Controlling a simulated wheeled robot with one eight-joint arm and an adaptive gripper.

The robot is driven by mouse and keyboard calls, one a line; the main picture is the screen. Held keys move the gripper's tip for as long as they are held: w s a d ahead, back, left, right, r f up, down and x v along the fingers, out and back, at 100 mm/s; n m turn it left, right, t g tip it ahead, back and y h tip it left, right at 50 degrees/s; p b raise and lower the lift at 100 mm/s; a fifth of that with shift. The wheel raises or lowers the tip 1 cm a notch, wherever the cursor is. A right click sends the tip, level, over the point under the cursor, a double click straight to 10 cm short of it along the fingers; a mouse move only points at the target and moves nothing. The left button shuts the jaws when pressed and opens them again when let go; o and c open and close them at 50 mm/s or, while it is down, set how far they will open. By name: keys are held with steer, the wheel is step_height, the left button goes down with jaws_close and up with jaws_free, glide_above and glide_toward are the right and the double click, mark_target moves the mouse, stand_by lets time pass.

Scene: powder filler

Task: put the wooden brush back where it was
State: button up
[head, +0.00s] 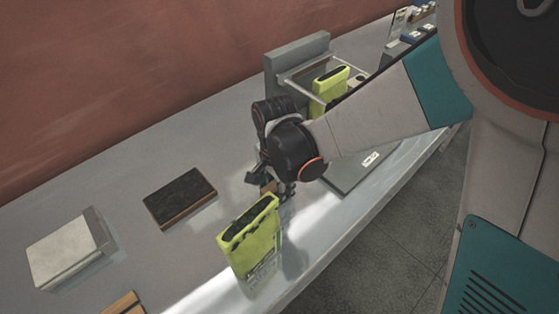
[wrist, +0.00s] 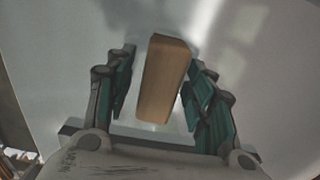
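The wooden brush shows in the wrist view as a tan wooden block (wrist: 163,80) lying between the two fingers of my gripper (wrist: 160,95). There is a clear gap on its left side; its right side is close to the right finger, and I cannot tell if they touch. The fingers are spread around it. In the head view my gripper (head: 272,187) is low over the grey table, behind the yellow-green bag, and a small brown bit of the brush (head: 267,187) shows beside the fingers. Its bristles are hidden.
An open yellow-green bag (head: 250,238) stands just in front of my gripper, near the table's front edge. A dark wood-edged block (head: 180,198) and a white box (head: 70,252) lie left. A grey stand (head: 297,60) with another yellow-green bag (head: 330,84) is behind right.

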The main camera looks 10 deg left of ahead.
step_height(320, 180, up, 12)
steer(key=p, duration=0.8)
steer(key=shift+r+p, duration=0.15)
steer(key=shift+p, duration=0.15)
